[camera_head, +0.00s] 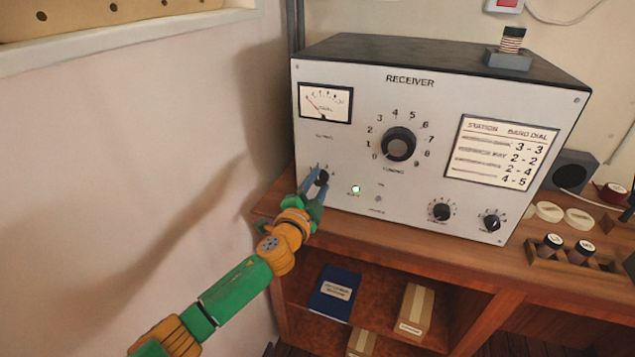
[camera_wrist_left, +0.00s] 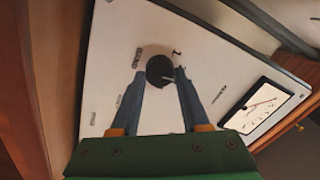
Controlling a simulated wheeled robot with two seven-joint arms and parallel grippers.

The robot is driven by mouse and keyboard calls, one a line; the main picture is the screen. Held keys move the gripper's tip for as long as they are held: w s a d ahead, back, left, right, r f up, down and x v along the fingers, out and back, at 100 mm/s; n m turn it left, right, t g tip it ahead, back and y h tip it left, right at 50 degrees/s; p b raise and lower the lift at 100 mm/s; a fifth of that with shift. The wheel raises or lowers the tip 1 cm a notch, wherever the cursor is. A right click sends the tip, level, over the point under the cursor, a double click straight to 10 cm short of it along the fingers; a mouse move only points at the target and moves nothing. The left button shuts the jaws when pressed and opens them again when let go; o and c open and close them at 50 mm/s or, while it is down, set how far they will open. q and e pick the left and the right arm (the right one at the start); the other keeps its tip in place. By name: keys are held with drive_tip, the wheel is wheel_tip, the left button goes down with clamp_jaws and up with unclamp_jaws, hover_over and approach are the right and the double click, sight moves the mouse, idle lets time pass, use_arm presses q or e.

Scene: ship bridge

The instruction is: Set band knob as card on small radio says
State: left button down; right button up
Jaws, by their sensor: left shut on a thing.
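My left gripper (camera_head: 315,182) is shut on a small black knob (camera_head: 322,177) at the lower left of the receiver's (camera_head: 350,155) front. In the left wrist view, its blue fingers (camera_wrist_left: 160,77) lie on either side of this knob (camera_wrist_left: 159,67), and a pale pointer mark shows on it. The knob's label is too small to read, so I cannot confirm that it is the band knob. A card (camera_head: 500,152) on the receiver's front is headed STATION and BAND DIAL. Its rows read 3-3, 2-2, 2-4 and 4-5; the station names are blurred. My right gripper is not seen.
Two smaller knobs (camera_head: 441,211) (camera_head: 491,222) sit lower right. A dark box (camera_head: 571,172) and a wooden rack (camera_head: 563,262) stand right of the receiver. The wall (camera_head: 190,160) is close on the left.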

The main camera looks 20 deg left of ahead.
use_arm(q)
drive_tip(key=m, duration=0.5)
drive_tip(key=shift+p, duration=0.4)
drive_tip(key=shift+m, duration=0.4)
drive_tip(key=shift+c, duration=2)
unclamp_jaws()
drive_tip(key=shift+f, duration=0.1)
drive_tip(key=s, duration=0.7)
drive_tip(key=shift+a, duration=0.1)
